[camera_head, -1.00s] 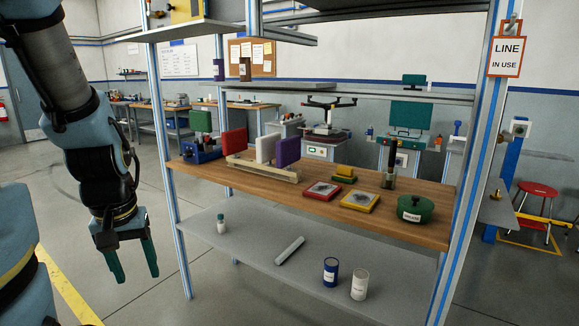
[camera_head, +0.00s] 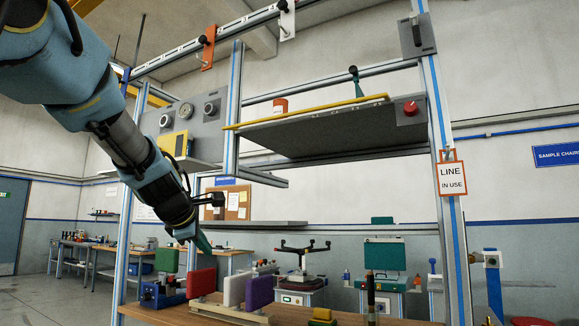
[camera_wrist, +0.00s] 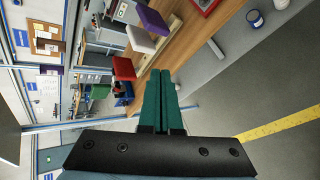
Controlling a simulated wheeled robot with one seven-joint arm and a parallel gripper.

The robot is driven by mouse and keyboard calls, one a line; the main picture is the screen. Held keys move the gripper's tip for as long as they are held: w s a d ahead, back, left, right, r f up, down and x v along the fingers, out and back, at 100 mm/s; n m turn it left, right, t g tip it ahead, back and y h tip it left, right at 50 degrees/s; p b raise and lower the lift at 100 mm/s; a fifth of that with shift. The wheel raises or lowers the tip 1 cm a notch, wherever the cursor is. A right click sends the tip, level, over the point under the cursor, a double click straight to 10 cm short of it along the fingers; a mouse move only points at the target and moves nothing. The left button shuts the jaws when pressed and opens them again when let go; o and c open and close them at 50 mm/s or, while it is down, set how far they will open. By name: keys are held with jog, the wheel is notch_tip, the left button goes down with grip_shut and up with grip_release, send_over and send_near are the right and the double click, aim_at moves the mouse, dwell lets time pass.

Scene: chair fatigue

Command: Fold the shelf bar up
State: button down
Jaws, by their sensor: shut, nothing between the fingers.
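A long yellow bar (camera_head: 305,111) runs along the front edge of the grey upper shelf (camera_head: 330,132), sloping up to the right in the head view; it appears to be the shelf bar. My gripper (camera_head: 203,243) is below and left of this shelf, pointing down, with its tips partly hidden. In the wrist view its two green fingers (camera_wrist: 160,90) lie together, shut and empty.
A red knob (camera_head: 410,107) sits at the shelf's right end. Below, a wooden bench holds red, white and purple pads (camera_head: 260,293). Space under the upper shelf is open.

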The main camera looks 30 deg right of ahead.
jog(key=s+d+r+n+t+h+b, duration=0.1)
jog(key=s+d+r+n+h+b, duration=0.1)
jog(key=d+r+n, duration=0.3)
jog(key=s+d+r+h+b, duration=0.1)
jog(key=d+r+h, duration=0.15)
jog(key=r, duration=0.55)
jog(key=n+h+b, duration=0.3)
jog(key=n+h, duration=0.1)
jog(key=n, duration=0.2)
send_near(293, 114)
notch_tip(293, 114, down, 6)
jog(key=w+d+r+p, duration=0.4)
jog(key=w+d+p, duration=0.1)
jog(key=d, duration=0.2)
jog(key=shift+d+r+t, duration=0.2)
jog(key=shift+r+t, duration=0.15)
jog(key=shift+t, duration=0.05)
jog(key=shift+r+p, duration=0.15)
jog(key=shift+p, duration=0.35)
jog(key=shift+a+r+p, duration=0.1)
jog(key=shift+p, duration=0.6)
